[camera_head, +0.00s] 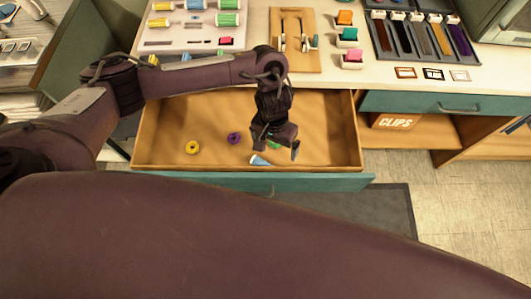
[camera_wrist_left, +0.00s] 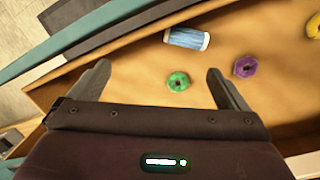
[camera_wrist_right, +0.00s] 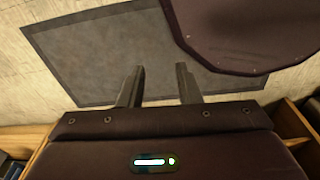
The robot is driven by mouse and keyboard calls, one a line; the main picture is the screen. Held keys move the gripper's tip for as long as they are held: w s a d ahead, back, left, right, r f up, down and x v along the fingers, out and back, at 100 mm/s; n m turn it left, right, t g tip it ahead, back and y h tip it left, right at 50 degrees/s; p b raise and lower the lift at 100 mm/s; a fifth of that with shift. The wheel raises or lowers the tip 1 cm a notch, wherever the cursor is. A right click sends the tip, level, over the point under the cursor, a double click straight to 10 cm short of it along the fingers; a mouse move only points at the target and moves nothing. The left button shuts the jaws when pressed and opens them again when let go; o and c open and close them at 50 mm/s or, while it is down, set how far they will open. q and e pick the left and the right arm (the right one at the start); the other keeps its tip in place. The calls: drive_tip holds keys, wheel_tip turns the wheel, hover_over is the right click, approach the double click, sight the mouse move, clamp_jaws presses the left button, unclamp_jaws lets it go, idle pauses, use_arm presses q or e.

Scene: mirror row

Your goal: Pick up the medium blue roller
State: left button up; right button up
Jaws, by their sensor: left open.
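A blue roller (camera_head: 259,160) with pale ends lies on its side in the open drawer, close to the drawer front. It shows whole in the left wrist view (camera_wrist_left: 187,39), beyond the fingertips. My left gripper (camera_head: 275,150) points down over the drawer, open and empty, with the roller beside it. A green ring-shaped piece (camera_wrist_left: 178,81) lies between the fingers' lines in the left wrist view and is partly hidden in the head view. My right gripper (camera_wrist_right: 157,80) has its fingers apart with nothing between them, above the floor. Another blue roller (camera_head: 194,5) is on the counter rack.
A purple ring (camera_head: 234,138) and a yellow ring (camera_head: 193,147) lie in the wooden drawer (camera_head: 345,130). The teal drawer front (camera_head: 330,182) bounds it nearby. A rack of colored rollers (camera_head: 180,38) stands on the counter above. A dark mat (camera_wrist_right: 75,60) lies on the floor.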

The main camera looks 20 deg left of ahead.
use_arm(q)
drive_tip(key=n+y+b, duration=0.1)
drive_tip(key=b, duration=0.2)
approach(262, 162)
drive_tip(key=f, duration=0.1)
drive_tip(key=shift+w+f+b, duration=0.2)
drive_tip(key=shift+f+b, duration=0.35)
drive_tip(key=shift+f, duration=0.15)
drive_tip(key=f+b, duration=0.1)
drive_tip(key=f, duration=0.1)
drive_tip(key=s+f+b, duration=0.1)
drive_tip(key=f, duration=0.2)
drive_tip(key=shift+s+a+f, duration=0.1)
drive_tip(key=shift+s+f, duration=0.1)
drive_tip(key=shift+f+b, duration=0.3)
drive_tip(key=shift+f, duration=0.2)
drive_tip(key=c, duration=1)
use_arm(e)
wheel_tip(262, 162, down, 8)
drive_tip(key=shift+s+a+f, duration=0.15)
drive_tip(key=shift+s+a, duration=0.05)
drive_tip(key=shift+s, duration=0.05)
